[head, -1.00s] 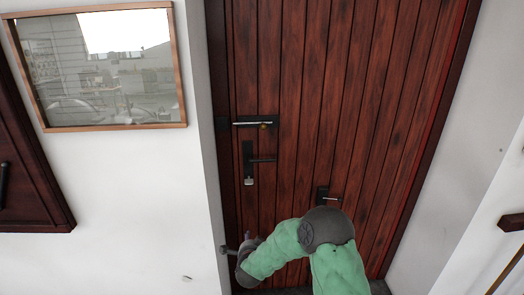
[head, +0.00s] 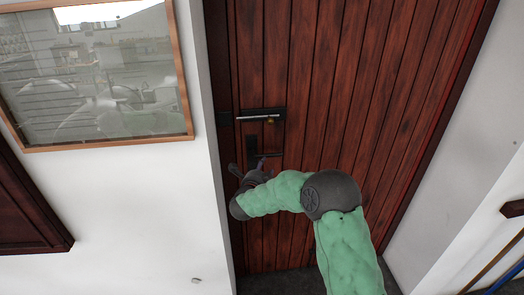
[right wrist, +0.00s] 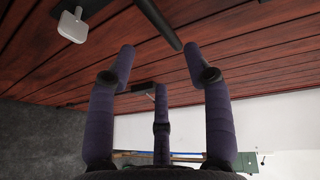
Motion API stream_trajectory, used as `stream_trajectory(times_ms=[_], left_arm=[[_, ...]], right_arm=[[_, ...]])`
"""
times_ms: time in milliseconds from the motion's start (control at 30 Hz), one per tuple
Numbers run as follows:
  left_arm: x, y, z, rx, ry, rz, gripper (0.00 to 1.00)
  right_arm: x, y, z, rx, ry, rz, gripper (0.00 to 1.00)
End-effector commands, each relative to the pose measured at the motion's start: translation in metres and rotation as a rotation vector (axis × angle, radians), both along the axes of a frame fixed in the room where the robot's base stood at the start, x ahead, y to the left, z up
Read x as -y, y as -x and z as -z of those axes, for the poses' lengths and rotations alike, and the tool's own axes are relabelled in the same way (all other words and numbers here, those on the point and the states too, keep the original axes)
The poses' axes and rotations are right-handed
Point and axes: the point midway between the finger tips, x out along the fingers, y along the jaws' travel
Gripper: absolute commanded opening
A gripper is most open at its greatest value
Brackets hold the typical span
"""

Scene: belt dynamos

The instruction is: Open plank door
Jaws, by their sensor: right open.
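The reddish-brown plank door (head: 335,90) stands shut in its frame. A dark latch with a silver bar (head: 258,117) sits on its left side. Below it is a dark handle plate with a lever (head: 268,154), partly hidden by my right gripper (head: 246,168). In the right wrist view, my right gripper (right wrist: 159,62) is open and empty, its fingers spread towards the door planks. A dark rod, seemingly the lever (right wrist: 160,24), lies just beyond the fingertips, apart from them. A light grey tab (right wrist: 73,27) shows at upper left. My left gripper is not in view.
A white wall with a framed glass picture (head: 95,80) is left of the door, above a dark red-brown panel (head: 28,215). The wall edge (head: 213,150) runs close beside my right gripper. A white wall (head: 450,150) stands to the right.

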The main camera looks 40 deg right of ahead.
Motion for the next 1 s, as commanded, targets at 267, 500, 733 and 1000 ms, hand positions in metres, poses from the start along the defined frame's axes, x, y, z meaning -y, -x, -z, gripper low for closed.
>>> stream_trajectory(times_ms=[267, 500, 733, 1000], left_arm=[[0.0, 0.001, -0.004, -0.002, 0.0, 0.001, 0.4], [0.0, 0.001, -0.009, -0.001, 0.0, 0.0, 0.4], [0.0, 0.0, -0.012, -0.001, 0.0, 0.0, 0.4], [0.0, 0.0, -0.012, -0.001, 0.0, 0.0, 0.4]], right_arm=[[0.025, -0.019, 0.006, -0.002, 0.0, 0.003, 0.51], [0.058, -0.045, 0.014, -0.002, 0.001, 0.001, 0.51], [0.077, -0.061, 0.018, -0.001, 0.0, 0.0, 0.51], [0.083, -0.065, 0.02, -0.001, 0.0, -0.001, 0.51]])
